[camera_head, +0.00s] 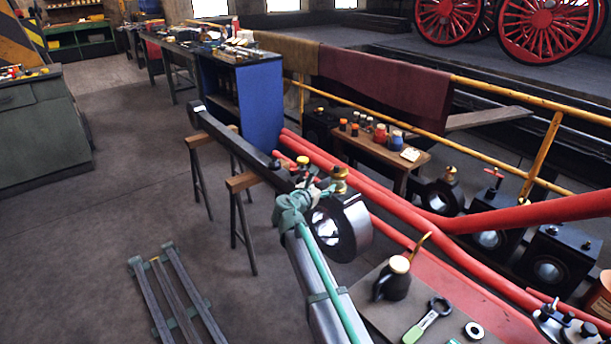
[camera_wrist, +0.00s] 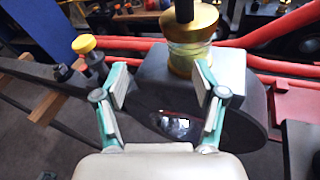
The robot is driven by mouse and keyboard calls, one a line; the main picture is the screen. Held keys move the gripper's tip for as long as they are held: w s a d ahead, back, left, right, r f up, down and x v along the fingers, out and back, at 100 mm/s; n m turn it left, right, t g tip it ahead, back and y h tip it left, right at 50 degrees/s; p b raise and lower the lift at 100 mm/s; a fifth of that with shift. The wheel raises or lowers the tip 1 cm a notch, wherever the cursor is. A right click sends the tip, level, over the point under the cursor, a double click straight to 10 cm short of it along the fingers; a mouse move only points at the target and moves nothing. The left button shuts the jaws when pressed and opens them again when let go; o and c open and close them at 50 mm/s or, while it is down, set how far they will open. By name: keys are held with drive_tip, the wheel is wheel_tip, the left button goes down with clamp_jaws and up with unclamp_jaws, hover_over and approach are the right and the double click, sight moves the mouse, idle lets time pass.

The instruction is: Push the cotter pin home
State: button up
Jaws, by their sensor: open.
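A dark steel rod (camera_head: 232,138) lies across trestles and ends in a thick round bearing head (camera_head: 355,228). In the wrist view, a brass cup (camera_wrist: 190,35) stands on the block of this head (camera_wrist: 232,85). A small dark upright piece with a yellow cap (camera_wrist: 83,44) stands on the rod to the left; it may be the cotter pin, but I cannot tell. My gripper (camera_wrist: 163,78) is open and empty, with its fingers spread above the head, in front of the cup. In the head view my gripper (camera_head: 306,196) hides part of the rod.
Two trestles (camera_head: 243,182) carry the rod. Red rods (camera_head: 400,205) run behind it. A small wooden bench (camera_head: 382,150) holds jars. Floor at left is mostly clear.

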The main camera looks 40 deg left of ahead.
drive_tip(key=n+y+b, duration=0.1)
drive_tip(key=n+b, duration=0.1)
drive_tip(key=b, duration=0.1)
approach(300, 163)
drive_tip(key=shift+n+t+y, duration=0.3)
drive_tip(key=shift+t, duration=0.6)
drive_tip(key=b+x, duration=0.1)
drive_tip(key=x, duration=0.3)
drive_tip(key=b+x, duration=0.1)
drive_tip(key=x, duration=0.3)
drive_tip(key=f+x, duration=0.1)
drive_tip(key=x, duration=0.3)
drive_tip(key=shift+w+f+b, duration=0.1)
drive_tip(key=shift+b, duration=0.3)
drive_tip(key=shift+d, duration=0.1)
clamp_jaws()
drive_tip(key=shift+f, duration=0.1)
